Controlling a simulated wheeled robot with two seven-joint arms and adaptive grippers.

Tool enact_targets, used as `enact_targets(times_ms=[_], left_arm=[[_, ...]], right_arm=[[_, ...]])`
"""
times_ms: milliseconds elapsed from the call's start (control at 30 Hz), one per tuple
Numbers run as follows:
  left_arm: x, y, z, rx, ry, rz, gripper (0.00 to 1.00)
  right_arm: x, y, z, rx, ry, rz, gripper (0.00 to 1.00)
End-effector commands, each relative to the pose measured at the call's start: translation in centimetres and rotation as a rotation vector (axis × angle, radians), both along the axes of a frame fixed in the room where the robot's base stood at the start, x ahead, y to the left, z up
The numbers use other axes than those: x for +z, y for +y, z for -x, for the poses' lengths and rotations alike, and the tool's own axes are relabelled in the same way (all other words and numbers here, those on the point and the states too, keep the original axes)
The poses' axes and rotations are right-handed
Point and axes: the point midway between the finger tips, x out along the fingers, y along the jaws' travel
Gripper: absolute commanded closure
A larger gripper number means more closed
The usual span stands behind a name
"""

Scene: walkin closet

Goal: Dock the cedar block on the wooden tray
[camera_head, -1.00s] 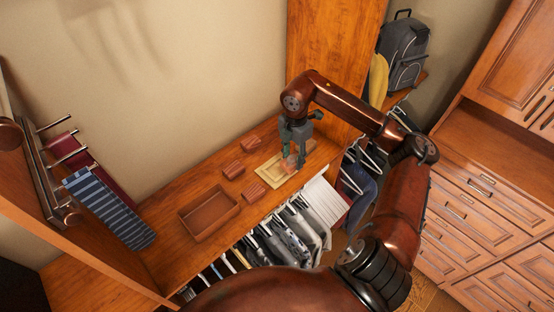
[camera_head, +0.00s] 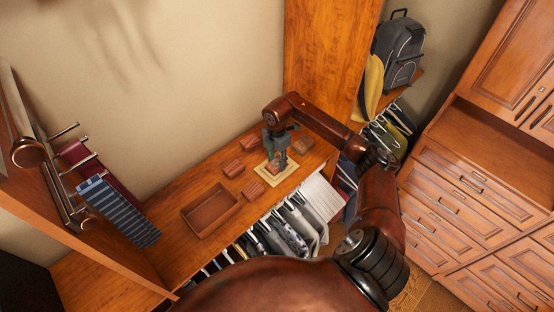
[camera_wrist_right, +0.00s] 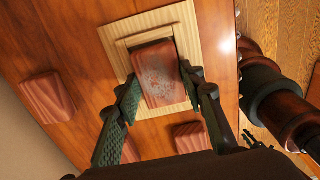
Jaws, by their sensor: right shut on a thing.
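The cedar block (camera_wrist_right: 158,77), reddish with a grey speckled top, is between the fingers of my right gripper (camera_wrist_right: 160,90). In the head view, the right gripper (camera_head: 275,158) points down over the pale wooden tray (camera_head: 271,183), partly hiding the block. In the wrist view, the tray (camera_wrist_right: 150,22) has a stepped square frame; the block lies over its middle, slightly turned relative to the frame. Whether the block touches the tray cannot be told. My left gripper is not in view.
Other reddish blocks (camera_head: 233,168) lie on the shelf near the tray, one (camera_head: 253,190) close to its left side. An open brown box (camera_head: 211,211) stands further left. Hanging clothes (camera_head: 290,228) line the front edge. A tall wooden panel (camera_head: 325,75) rises behind.

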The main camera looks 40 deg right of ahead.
Motion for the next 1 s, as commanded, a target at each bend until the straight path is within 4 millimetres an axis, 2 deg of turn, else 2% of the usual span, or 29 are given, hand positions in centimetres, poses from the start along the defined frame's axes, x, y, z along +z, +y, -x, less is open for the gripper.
enact_targets(times_ms=[233, 267, 500, 800, 1000], left_arm=[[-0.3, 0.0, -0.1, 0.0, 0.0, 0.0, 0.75], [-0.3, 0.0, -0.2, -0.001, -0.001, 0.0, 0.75], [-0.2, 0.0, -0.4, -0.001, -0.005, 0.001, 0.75], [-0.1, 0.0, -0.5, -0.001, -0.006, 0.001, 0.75], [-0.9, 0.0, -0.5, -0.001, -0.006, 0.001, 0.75]], right_arm=[[-0.3, 0.0, 0.0, 0.0, 0.0, 0.0, 0.91], [-0.4, 0.0, 0.0, 0.0, 0.0, 0.0, 0.63], [-0.3, 0.0, 0.0, 0.0, 0.0, 0.0, 0.46], [-0.1, 0.0, 0.0, 0.0, 0.0, -0.001, 0.46], [2.0, 0.0, -0.1, 0.002, -0.005, 0.002, 0.46]])
